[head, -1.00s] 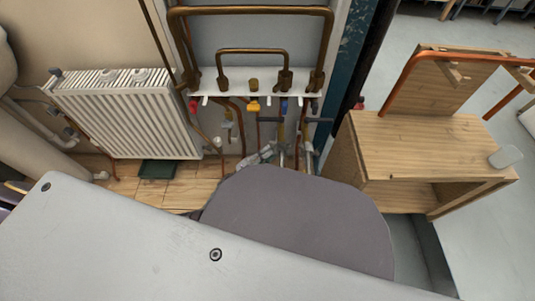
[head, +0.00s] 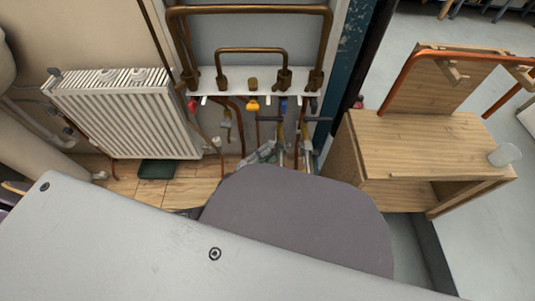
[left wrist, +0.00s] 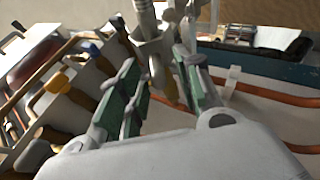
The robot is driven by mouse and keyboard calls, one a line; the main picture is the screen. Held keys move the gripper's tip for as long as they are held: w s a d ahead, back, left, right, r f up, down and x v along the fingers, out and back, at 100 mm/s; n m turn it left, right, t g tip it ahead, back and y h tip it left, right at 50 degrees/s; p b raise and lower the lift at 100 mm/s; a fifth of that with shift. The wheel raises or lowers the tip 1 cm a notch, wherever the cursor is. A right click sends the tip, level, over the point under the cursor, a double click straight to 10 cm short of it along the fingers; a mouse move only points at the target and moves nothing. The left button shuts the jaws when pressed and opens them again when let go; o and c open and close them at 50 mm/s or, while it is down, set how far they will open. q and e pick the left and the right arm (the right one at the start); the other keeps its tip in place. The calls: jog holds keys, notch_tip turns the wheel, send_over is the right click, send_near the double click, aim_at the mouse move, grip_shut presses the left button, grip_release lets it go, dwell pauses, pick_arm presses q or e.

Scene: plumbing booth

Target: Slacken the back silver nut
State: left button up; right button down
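My left gripper (head: 264,152) is small in the head view, low among the pipes under the white manifold board and partly hidden by my own body. In the left wrist view its two green-padded fingers (left wrist: 153,50) stand apart. A silver fitting (left wrist: 152,45) with a brass-coloured lower part lies between the fingers, with gaps beside it. I cannot tell for sure that this is the back silver nut, nor whether a finger touches it. My right gripper is not in view.
The white board (head: 232,80) carries brass pipes and coloured valves, including a yellow valve (head: 253,106). A white radiator (head: 125,115) hangs at the left. A wooden bench (head: 430,145) with a clear cup (head: 504,155) stands at the right. Pipes crowd the gripper.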

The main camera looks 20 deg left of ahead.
pick_arm(q)
jog(key=s+a+f, duration=0.2)
jog(key=s+a, duration=0.9)
jog(key=shift+a+f, duration=0.35)
jog(key=shift+a, duration=0.05)
dwell(1.2)
dwell(0.5)
